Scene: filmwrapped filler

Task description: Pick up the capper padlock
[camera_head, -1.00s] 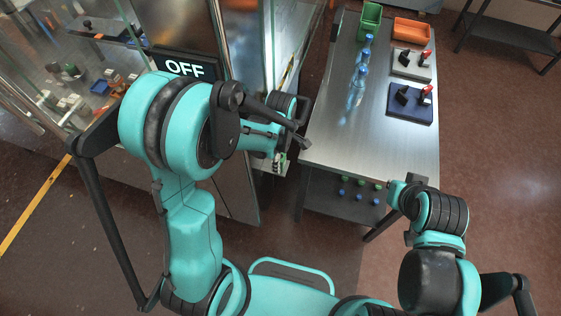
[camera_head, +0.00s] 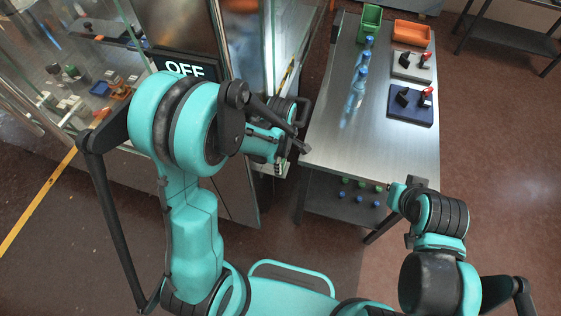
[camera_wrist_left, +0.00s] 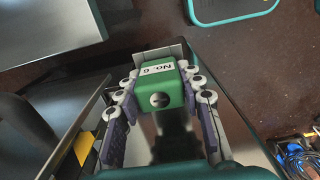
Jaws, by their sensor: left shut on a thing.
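A green padlock (camera_wrist_left: 162,90) with a white "No. 6" label and a round keyhole shows in the left wrist view. My left gripper (camera_wrist_left: 163,100) is shut on it, with fingers on both its sides. The label does not say whether it is the capper padlock. In the head view, my left gripper (camera_head: 281,166) is small and partly hidden by its own arm, near the table's left edge. My right arm's end (camera_head: 405,190) is by the table's front right corner; its fingers cannot be made out.
A glass-walled machine with an OFF sign (camera_head: 183,68) stands left.

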